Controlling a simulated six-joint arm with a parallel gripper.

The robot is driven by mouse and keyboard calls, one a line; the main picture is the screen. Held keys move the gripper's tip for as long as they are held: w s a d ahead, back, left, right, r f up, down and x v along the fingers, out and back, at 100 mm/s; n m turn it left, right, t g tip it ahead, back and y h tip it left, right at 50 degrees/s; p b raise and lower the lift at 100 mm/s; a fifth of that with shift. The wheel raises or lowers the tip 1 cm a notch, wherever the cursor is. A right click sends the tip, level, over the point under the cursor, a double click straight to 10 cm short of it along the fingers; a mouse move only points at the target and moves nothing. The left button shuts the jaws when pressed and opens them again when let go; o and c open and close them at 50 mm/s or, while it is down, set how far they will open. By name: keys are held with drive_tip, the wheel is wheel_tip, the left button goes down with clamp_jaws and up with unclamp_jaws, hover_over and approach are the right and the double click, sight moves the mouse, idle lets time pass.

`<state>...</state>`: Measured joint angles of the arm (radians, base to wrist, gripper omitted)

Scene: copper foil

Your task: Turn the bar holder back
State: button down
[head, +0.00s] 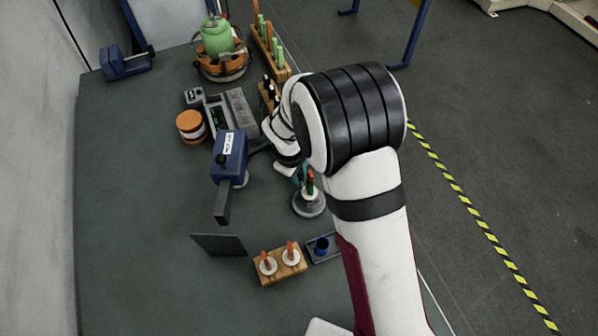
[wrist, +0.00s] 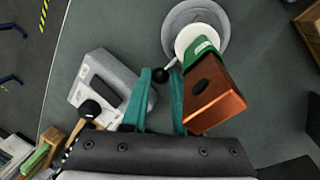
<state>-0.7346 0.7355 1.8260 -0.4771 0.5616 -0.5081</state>
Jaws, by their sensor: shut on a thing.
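The bar holder has a round grey base (head: 309,205) and stands on the bench below my wrist in the head view. In the wrist view its grey base (wrist: 186,22) and white collar (wrist: 195,40) show at the top. In the head view my arm partly hides the gripper.
A blue press-like device (head: 229,157) with a dark arm stands to the left. A dark plate (head: 218,244) is nearby. The left bench is clear.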

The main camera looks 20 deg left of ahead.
idle(0.3)
drive_tip(key=c, duration=0.7)
unclamp_jaws()
drive_tip(key=s+r, duration=0.3)
drive_tip(key=r, duration=1.2)
drive_tip(key=shift+a+r, duration=0.25)
drive_tip(key=shift+a, duration=0.05)
drive_tip(key=s+d+r+m+g, duration=0.1)
drive_tip(key=s+d+r+m, duration=0.25)
drive_tip(key=d+m, duration=0.45)
drive_tip(key=s+d+r+m+g, duration=0.15)
drive_tip(key=s+d+m, duration=0.35)
drive_tip(key=d, duration=0.6)
drive_tip(key=s+d+f+m+y, duration=0.1)
drive_tip(key=s+d+m, duration=0.3)
drive_tip(key=s+m, duration=0.4)
drive_tip(key=shift+s+d+m+y, duration=0.25)
drive_tip(key=shift+s+y, duration=0.35)
drive_tip(key=shift+s, duration=0.3)
